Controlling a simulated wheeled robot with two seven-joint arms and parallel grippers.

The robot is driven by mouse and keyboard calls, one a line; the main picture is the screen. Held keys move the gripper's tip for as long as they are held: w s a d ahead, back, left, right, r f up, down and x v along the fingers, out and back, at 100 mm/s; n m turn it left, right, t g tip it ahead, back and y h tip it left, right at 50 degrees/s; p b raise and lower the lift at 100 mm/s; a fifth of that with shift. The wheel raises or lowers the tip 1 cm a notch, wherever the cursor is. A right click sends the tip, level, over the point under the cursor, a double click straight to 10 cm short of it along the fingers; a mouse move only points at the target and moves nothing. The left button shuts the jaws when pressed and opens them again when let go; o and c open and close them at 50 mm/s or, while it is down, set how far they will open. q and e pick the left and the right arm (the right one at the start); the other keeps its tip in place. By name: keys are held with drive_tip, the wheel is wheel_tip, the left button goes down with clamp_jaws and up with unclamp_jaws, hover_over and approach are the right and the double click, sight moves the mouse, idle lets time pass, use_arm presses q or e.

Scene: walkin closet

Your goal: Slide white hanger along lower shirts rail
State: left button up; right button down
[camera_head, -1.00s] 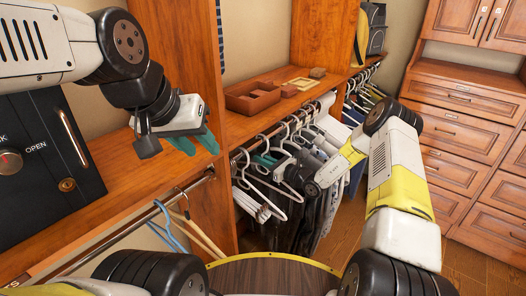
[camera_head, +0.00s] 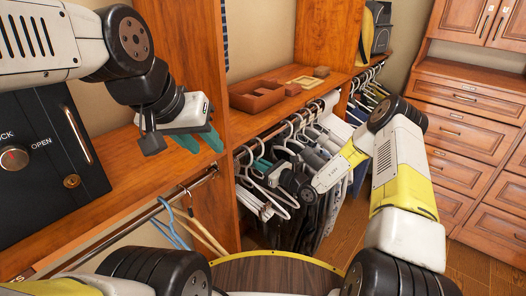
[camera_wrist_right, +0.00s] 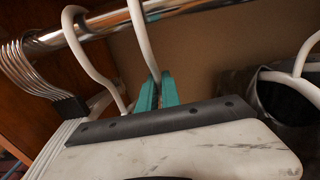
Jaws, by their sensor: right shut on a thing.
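The lower shirts rail (camera_head: 268,136) runs under the wooden shelf and holds a row of hangers. In the right wrist view the metal rail (camera_wrist_right: 105,22) crosses the top. My right gripper (camera_wrist_right: 158,92) has its teal fingers closed on the neck of a white hanger (camera_wrist_right: 143,42), just below the rail. The hanger's hook loops over the rail; its lower part is hidden behind the gripper body. In the head view my right gripper (camera_head: 261,165) is among the hangers. My left gripper (camera_head: 200,141) is above the left shelf, its teal fingers apart and empty.
Another white hanger (camera_wrist_right: 84,50) hangs close left of the held one, with several bunched farther left (camera_wrist_right: 30,72). Dark clothes (camera_wrist_right: 285,95) hang to the right. A wooden tray (camera_head: 256,95) sits on the shelf. A black safe (camera_head: 45,150) stands at left.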

drive_tip(key=shift+s+a, duration=0.15)
drive_tip(key=shift+s, duration=0.05)
drive_tip(key=shift+f, duration=0.15)
idle(0.5)
drive_tip(key=c, duration=1.5)
unclamp_jaws()
drive_tip(key=shift+s, duration=0.1)
